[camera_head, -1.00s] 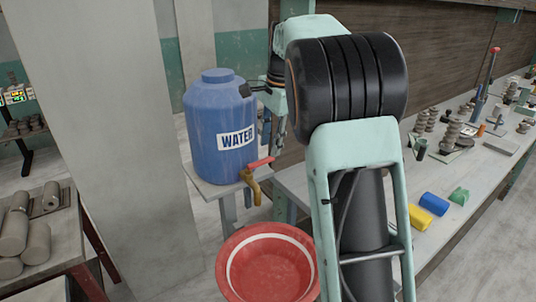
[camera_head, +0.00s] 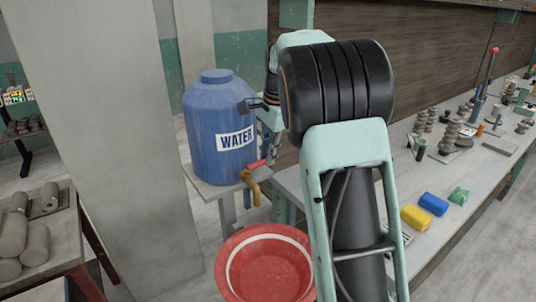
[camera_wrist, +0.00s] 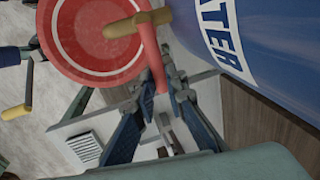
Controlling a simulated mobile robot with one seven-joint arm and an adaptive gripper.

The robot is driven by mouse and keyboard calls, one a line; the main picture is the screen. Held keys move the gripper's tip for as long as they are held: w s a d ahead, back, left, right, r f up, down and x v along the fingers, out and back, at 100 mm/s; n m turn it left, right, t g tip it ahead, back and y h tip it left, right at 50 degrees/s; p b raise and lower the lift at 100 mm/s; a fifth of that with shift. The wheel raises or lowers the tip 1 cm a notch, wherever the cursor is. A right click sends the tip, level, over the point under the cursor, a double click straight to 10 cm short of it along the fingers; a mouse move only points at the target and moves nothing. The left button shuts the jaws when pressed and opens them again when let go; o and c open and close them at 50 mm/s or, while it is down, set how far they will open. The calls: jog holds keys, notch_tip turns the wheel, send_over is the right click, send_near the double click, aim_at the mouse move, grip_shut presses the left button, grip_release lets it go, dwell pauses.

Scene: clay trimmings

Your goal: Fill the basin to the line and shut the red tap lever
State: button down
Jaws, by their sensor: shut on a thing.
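The blue barrel marked WATER (camera_head: 215,110) stands on a small table, with a brass tap (camera_head: 252,188) low on its front. The tap's red lever (camera_head: 254,166) points right, its outer end partly hidden by my gripper. In the wrist view my gripper (camera_wrist: 157,82) is shut on the red lever (camera_wrist: 152,58), one finger on each side. The tap's spout also shows there (camera_wrist: 130,24). The red basin (camera_head: 230,262) with a white line inside is below the tap; it also shows in the wrist view (camera_wrist: 60,70). I see no stream, and I cannot tell the water level.
A table with grey clay rolls (camera_head: 35,240) is at the left. A grey pillar (camera_head: 95,120) stands behind it.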

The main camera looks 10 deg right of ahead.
dwell(0.4)
jog(key=shift+s+a+m+h+p, duration=0.1)
jog(key=shift+s+m+h+p, duration=0.2)
jog(key=shift+s+m, duration=0.85)
jog(key=shift+s+m+h+p, duration=0.25)
jog(key=shift+s+m+p, duration=0.2)
jog(key=shift+m, duration=1.35)
jog(key=shift+s+a+m+h+p, duration=0.1)
jog(key=shift+s+m+h+p, duration=0.2)
jog(key=shift+s+m, duration=0.85)
jog(key=shift+w+m, duration=0.3)
jog(key=shift+m, duration=0.2)
jog(key=c, duration=2)
grip_release()
jog(key=shift+o, duration=0.2)
notch_tip(320, 180, up, 12)
jog(key=s, duration=0.2)
jog(key=shift+a, duration=0.4)
jog(key=shift+s, duration=0.1)
